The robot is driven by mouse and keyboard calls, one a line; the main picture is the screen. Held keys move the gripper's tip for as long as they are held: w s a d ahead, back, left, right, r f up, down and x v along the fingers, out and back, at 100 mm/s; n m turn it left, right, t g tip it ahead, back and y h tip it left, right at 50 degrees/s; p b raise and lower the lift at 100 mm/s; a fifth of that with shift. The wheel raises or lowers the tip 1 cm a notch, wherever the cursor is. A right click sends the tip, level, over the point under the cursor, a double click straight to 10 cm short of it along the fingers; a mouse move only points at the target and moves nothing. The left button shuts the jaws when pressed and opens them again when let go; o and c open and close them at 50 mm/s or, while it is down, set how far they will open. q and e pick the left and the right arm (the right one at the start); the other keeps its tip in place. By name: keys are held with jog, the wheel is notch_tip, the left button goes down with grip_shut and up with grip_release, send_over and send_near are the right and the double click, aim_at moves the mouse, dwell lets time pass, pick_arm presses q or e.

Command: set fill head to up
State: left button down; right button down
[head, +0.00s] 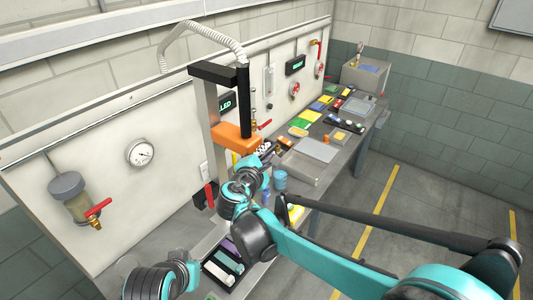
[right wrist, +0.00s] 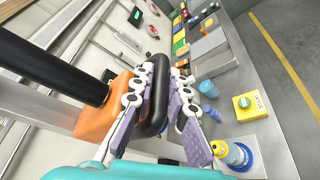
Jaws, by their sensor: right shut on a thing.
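The fill head is an orange block (head: 235,138) on a black column (head: 243,95), beside a pale upright post. It hangs well above the bench in the head view. In the right wrist view the orange block (right wrist: 103,108) shows on the left, with a black loop handle (right wrist: 155,75) beside it. My right gripper (right wrist: 160,85) is shut on this handle, one padded finger on each side. In the head view my right gripper (head: 258,160) is just below and right of the orange block, and my own wrist partly hides the grip. My left gripper is not in view.
A panel with a gauge (head: 140,152) and red-handled valve (head: 98,208) stands left. The floor at right is clear.

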jog(key=c, duration=1.5)
grip_release()
jog(key=shift+w+r, duration=0.1)
jog(key=shift+r, duration=0.2)
jog(key=shift+f, duration=0.1)
jog(key=shift+s, duration=0.2)
jog(key=v, duration=1.1)
jog(key=shift+s, duration=0.35)
jog(key=shift+a, duration=0.1)
